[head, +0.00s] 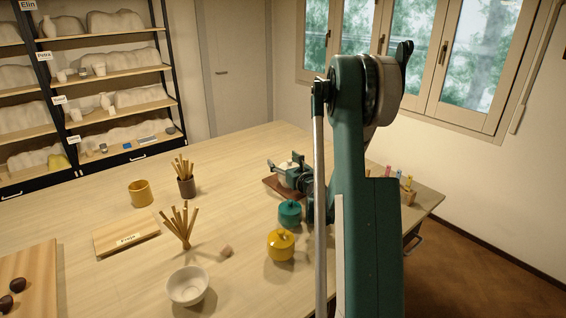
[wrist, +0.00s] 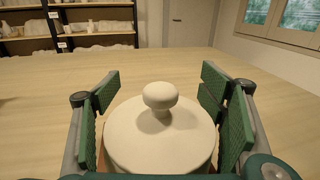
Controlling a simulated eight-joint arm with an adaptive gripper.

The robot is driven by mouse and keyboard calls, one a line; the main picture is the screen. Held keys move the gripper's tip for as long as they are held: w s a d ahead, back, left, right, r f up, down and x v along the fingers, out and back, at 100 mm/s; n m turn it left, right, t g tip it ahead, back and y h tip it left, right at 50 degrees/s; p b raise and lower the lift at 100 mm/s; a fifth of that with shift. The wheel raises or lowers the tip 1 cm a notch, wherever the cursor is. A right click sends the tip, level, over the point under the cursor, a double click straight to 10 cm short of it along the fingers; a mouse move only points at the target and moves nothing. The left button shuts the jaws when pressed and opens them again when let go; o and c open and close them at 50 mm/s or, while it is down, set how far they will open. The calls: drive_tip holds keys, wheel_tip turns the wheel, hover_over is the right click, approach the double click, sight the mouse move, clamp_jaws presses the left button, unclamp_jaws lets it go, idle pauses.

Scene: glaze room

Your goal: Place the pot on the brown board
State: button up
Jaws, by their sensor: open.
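A cream lidded pot (head: 291,174) appears to stand upright on the dark brown board (head: 270,184), towards the far right of the table in the head view. In the wrist view the pot (wrist: 160,135) sits between the fingers, its round lid and knob facing up. My gripper (head: 286,172) is open around the pot, and it also shows in the wrist view (wrist: 161,100). A gap shows on each side between finger pads and lid. The pot's base and most of the board are hidden by my gripper and arm.
A teal lidded pot (head: 290,213) and a yellow lidded pot (head: 281,245) stand close to my arm. A white bowl (head: 188,286), a bundle of sticks (head: 181,226), a yellow cup (head: 140,193) and a light board (head: 126,235) lie further left. The table beyond the gripper is clear.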

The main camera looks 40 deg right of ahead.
drive_tip(key=shift+s+r, duration=0.1)
drive_tip(key=shift+r, duration=0.05)
drive_tip(key=p+v, duration=0.1)
drive_tip(key=v, duration=1)
drive_tip(key=shift+s+a, duration=0.15)
drive_tip(key=shift+s, duration=0.2)
